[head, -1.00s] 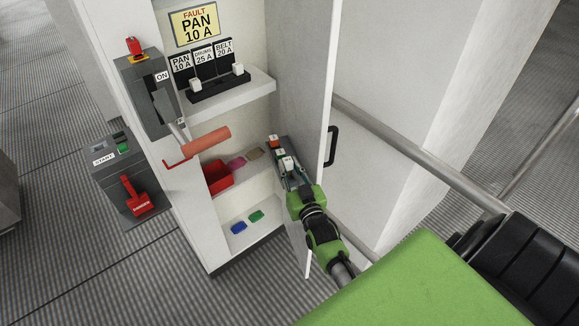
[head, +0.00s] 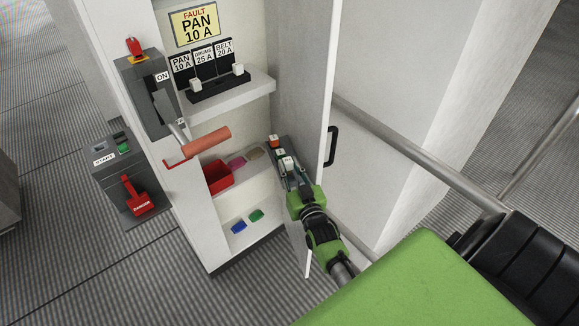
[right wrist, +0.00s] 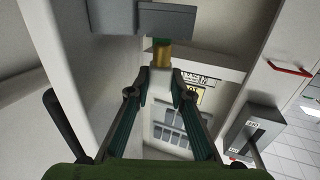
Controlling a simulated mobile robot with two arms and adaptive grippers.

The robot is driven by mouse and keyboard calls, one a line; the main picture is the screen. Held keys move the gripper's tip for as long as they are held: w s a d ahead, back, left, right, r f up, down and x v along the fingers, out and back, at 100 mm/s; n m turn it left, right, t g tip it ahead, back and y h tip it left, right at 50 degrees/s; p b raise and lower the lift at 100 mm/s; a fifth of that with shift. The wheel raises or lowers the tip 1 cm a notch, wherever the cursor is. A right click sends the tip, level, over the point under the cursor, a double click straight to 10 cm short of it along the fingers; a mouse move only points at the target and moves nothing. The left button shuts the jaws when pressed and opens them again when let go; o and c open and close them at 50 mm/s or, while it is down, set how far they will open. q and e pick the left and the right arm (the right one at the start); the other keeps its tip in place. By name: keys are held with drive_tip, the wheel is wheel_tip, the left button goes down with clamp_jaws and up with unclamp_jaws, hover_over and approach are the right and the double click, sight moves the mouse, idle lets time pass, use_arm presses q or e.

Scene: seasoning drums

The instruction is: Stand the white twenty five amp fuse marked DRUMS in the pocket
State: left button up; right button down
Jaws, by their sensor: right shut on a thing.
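My right gripper (head: 289,172) is at the inside of the open cabinet door, shut on a white fuse (head: 287,161). In the right wrist view the fuse (right wrist: 160,74) sits between the fingertips (right wrist: 160,86), with a gold cap and a green patch beyond it. The cap reaches a grey block (right wrist: 190,18), which seems to be the dark pocket strip (head: 284,143) on the door. I cannot tell whether the fuse is inside a pocket, and its marking is not readable. An orange-topped piece (head: 274,141) stands in the strip nearby. My left gripper is not in view.
A black fuse block (head: 218,89) with PAN, DRUMS and BELT labels stands on the upper shelf, with white pieces at its left and right ends. A red bin (head: 218,178) is on the shelf below.

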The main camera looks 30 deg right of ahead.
sight(289, 172)
drive_tip(key=shift+f+b, duration=1.4)
drive_tip(key=shift+f, duration=0.25)
drive_tip(key=c, duration=1.7)
unclamp_jaws()
drive_tip(key=shift+s+a, duration=0.15)
drive_tip(key=shift+s, duration=0.3)
drive_tip(key=v, duration=1.1)
drive_tip(key=shift+a, duration=0.1)
